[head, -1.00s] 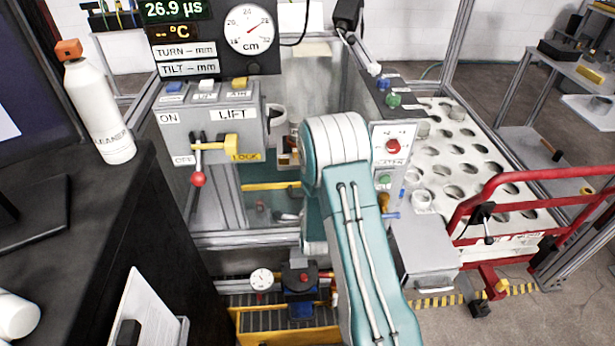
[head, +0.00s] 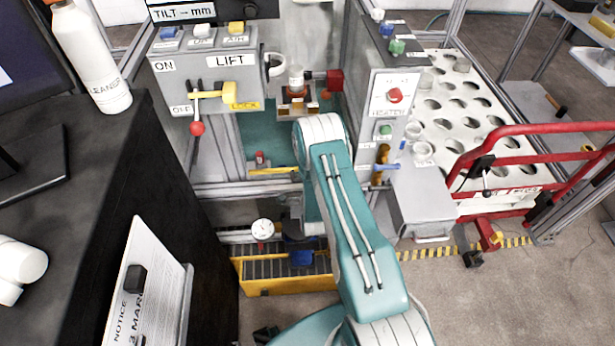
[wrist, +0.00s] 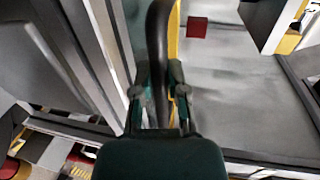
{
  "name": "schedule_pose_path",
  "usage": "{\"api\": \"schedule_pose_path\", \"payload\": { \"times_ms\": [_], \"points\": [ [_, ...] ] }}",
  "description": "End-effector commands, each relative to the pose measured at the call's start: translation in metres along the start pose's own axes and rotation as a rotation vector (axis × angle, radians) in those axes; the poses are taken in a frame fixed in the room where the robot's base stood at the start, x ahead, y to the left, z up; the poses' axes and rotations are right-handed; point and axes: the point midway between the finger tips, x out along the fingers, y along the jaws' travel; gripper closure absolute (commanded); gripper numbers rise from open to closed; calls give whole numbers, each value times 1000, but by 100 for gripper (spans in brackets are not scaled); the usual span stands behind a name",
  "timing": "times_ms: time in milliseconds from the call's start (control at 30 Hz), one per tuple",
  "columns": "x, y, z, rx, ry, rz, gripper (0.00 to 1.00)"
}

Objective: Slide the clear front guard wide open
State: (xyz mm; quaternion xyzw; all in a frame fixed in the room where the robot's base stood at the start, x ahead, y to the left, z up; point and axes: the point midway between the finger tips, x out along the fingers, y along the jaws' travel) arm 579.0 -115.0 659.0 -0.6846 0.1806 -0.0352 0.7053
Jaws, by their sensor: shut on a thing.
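The clear guard is hard to make out in the head view. A yellow strip, which looks like its edge (head: 272,171), crosses the machine's front opening just above the grey sill. My arm hides the strip's right part, and my gripper is hidden there too. In the wrist view my gripper (wrist: 160,98) is shut on a dark bar-shaped handle (wrist: 157,45), which stands upright between the fingers. A yellow strip (wrist: 174,35) runs right behind the handle. A grey surface fills the right of this view.
The lift box (head: 205,85) is left of the opening and the heater panel (head: 393,105) is right. A yellow tray (head: 290,285) sits below. A red rail (head: 530,130) stands at the right. A black bench (head: 75,190) is close at the left.

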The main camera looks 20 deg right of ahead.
Motion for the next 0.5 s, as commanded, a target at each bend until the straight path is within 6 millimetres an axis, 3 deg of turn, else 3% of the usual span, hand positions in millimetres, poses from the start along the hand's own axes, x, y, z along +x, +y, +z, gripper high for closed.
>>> {"api": "schedule_pose_path", "payload": {
  "times_ms": [267, 300, 367, 500],
  "points": [
    [0, 0, 0, 0, 0, -1, 100],
    [0, 0, 0, 0, 0, -1, 68],
    [0, 0, 0, 0, 1, -1, 46],
    [0, 0, 0, 0, 0, -1, 46]
  ]
}}
